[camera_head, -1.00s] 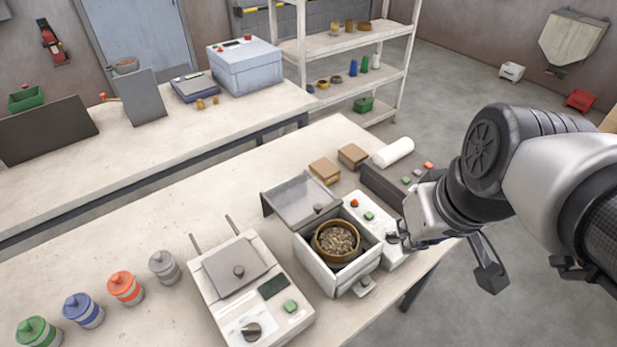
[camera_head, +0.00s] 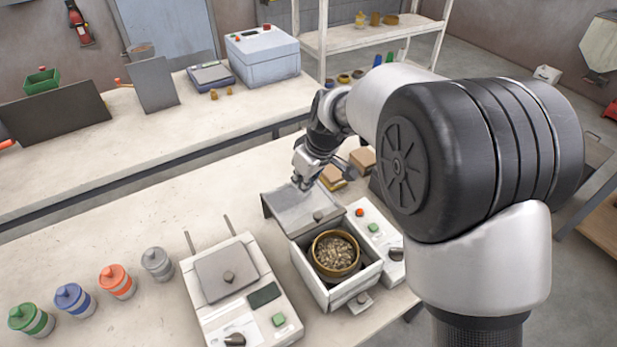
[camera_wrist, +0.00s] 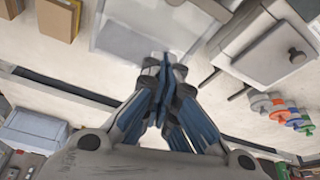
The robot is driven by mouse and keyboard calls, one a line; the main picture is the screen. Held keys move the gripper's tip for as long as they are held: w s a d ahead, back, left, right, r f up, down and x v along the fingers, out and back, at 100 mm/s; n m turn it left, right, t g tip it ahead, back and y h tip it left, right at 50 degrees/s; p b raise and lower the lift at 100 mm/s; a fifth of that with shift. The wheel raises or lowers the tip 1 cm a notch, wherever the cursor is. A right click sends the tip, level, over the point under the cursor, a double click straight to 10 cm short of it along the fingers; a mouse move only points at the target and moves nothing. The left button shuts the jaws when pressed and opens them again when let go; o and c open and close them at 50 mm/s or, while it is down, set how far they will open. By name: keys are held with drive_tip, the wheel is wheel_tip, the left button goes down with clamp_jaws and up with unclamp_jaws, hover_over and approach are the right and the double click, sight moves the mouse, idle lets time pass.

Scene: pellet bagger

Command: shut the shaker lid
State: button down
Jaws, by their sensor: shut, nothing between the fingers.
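The shaker (camera_head: 340,290) is a white box on the near table, with a brown round bowl of pellets (camera_head: 335,254) inside. Its grey translucent lid (camera_head: 292,213) stands open, leaning back behind the box, with a small dark knob near its front edge. My gripper (camera_head: 302,184) is at the lid's far upper edge, shut and empty; I cannot tell whether it touches the lid. In the wrist view, the shut fingertips (camera_wrist: 163,62) show in front of the lid's pale panel (camera_wrist: 150,25).
A second white machine (camera_head: 240,290) with a closed grey lid stands left of the shaker. Several coloured jars (camera_head: 117,281) stand further left. Brown boxes (camera_head: 362,160) sit behind the shaker, close to my gripper. The back table holds a blue box machine (camera_head: 262,60).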

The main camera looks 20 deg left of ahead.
drive_tip(key=b, duration=0.1)
hover_over(304, 211)
drive_tip(key=a, duration=0.2)
drive_tip(key=f, duration=0.4)
drive_tip(key=w+f, duration=0.1)
drive_tip(key=f, duration=0.1)
drive_tip(key=shift+s+d+f+b, duration=0.1)
drive_tip(key=shift+s+d+b, duration=0.05)
drive_tip(key=shift+d+b, duration=0.2)
drive_tip(key=shift+s+d, duration=0.35)
drive_tip(key=shift+d, duration=0.4)
drive_tip(key=shift+s+d, duration=0.35)
drive_tip(key=shift+d, duration=0.35)
drive_tip(key=shift+b, duration=0.3)
